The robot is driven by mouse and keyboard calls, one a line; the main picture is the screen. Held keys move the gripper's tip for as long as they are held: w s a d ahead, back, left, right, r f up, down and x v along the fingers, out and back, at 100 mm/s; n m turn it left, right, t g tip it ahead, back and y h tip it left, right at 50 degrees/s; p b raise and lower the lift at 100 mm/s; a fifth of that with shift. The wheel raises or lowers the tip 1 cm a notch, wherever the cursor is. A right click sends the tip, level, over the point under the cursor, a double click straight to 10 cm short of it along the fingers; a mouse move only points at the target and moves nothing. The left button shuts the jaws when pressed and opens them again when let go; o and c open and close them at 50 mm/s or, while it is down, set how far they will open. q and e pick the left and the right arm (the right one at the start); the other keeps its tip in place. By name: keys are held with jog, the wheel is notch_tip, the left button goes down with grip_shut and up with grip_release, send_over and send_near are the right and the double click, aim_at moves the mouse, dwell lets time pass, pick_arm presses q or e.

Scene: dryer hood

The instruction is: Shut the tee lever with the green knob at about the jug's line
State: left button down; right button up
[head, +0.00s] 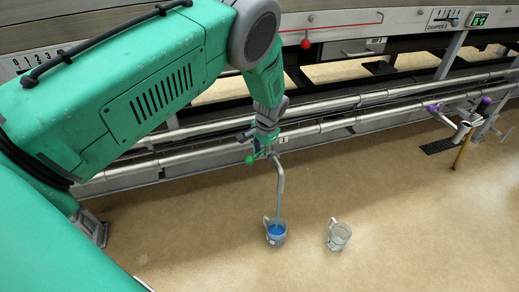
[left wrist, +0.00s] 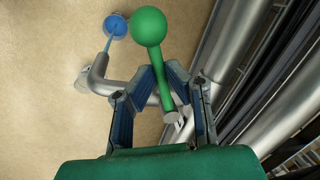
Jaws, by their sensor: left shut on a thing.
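The green knob (head: 249,160) sits on the end of a tee lever on the pipe; it shows large in the left wrist view (left wrist: 150,26), on a green stem (left wrist: 163,78). My left gripper (head: 263,147) is at the tee, its fingers shut around the stem below the knob. The bent grey spout (head: 280,180) points down, and a blue stream (left wrist: 110,40) runs from it into the jug (head: 275,238), which holds blue liquid. My fingers partly hide the tee body. My right gripper is not in view.
A second clear jug (head: 339,236) stands to the right on the tan floor. Further right are tees with purple knobs (head: 433,107) and a brown pipe (head: 463,150). A red-knobbed lever (head: 306,43) hangs from the hood. Long metal pipes (head: 350,122) run behind the tee.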

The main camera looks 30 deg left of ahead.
pick_arm(q)
jog(key=c, duration=1.6)
grip_release()
notch_tip(320, 180, up, 12)
jog(key=d, duration=0.2)
jog(key=shift+s+f, duration=0.2)
jog(key=shift+s, duration=0.05)
jog(key=shift+d, duration=0.1)
